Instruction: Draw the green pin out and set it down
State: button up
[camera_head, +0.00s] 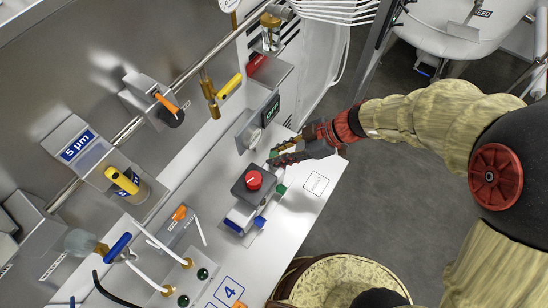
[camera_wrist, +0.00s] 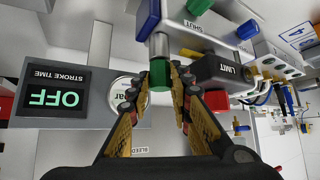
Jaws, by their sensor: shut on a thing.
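My gripper (camera_wrist: 160,82) is shut on the green pin (camera_wrist: 159,71), with a fingertip on each side of its green head. A grey shaft or sleeve continues beyond the head toward a pale block (camera_wrist: 195,32); I cannot tell how deep the pin sits. In the head view, my gripper (camera_head: 280,157) is over the bench, just beyond the black box with the red knob (camera_head: 254,179). A green part (camera_head: 281,188) shows beside that box, and a smaller green patch at the fingertips; the fingers partly hide this area.
The OFF display (camera_wrist: 50,98) and a round gauge (camera_wrist: 125,92) are close left of the fingers in the wrist view. The LIMIT box (camera_wrist: 222,71) is close right. Blue parts (camera_head: 260,222) lie below the black box. A labelled bench patch (camera_head: 316,183) near the edge is clear.

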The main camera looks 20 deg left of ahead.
grip_shut()
jog(key=shift+r, duration=1.85)
dwell(0.3)
jog(key=shift+r, duration=2.95)
